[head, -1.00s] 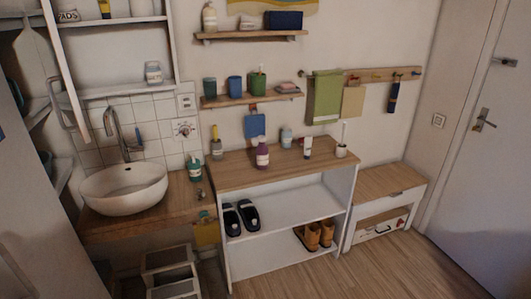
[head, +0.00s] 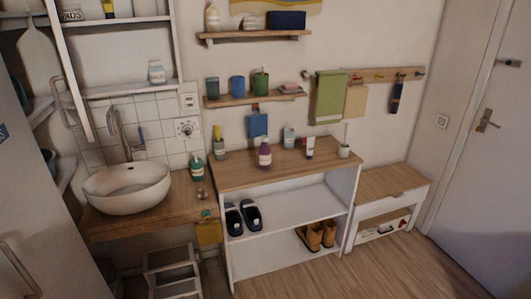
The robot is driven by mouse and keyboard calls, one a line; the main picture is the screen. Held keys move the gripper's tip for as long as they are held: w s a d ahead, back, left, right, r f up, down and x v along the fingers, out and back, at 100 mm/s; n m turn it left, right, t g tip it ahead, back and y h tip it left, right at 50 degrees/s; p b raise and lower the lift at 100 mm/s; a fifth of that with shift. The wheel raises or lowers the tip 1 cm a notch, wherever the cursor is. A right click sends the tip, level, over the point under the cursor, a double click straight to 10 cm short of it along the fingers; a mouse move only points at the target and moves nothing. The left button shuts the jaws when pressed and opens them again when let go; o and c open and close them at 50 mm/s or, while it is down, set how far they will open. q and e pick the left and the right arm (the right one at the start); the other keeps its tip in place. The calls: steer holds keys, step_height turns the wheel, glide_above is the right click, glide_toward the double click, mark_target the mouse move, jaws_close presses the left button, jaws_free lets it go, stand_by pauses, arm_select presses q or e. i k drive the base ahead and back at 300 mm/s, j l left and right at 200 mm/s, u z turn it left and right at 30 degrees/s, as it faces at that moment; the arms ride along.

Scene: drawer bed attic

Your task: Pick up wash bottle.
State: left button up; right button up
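Several bottles are in view, and I cannot tell for sure which is the wash bottle. A purple bottle (head: 265,154) with a white label stands upright on the wooden top of the shoe shelf. A pale blue bottle (head: 289,138) stands behind it to the right. A teal bottle (head: 196,167) with a white label stands on the counter right of the sink. A pale bottle (head: 212,17) stands on the upper wall shelf. A white labelled container (head: 156,72) stands in the wall cabinet. Neither of my grippers shows.
A round white sink (head: 127,188) sits on the wooden counter at left, with a step stool (head: 172,270) below. The shoe shelf (head: 215,178) holds slippers and brown boots. A low bench (head: 392,184) and a door (head: 490,190) are at right. Wooden floor is clear at front right.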

mark_target(264, 150)
steer(key=i+l, duration=0.15)
steer(key=i, duration=0.3)
steer(key=i+l, duration=0.2)
steer(key=i, duration=0.2)
steer(key=i+l, duration=0.15)
steer(key=i, duration=0.3)
steer(key=u, duration=0.05)
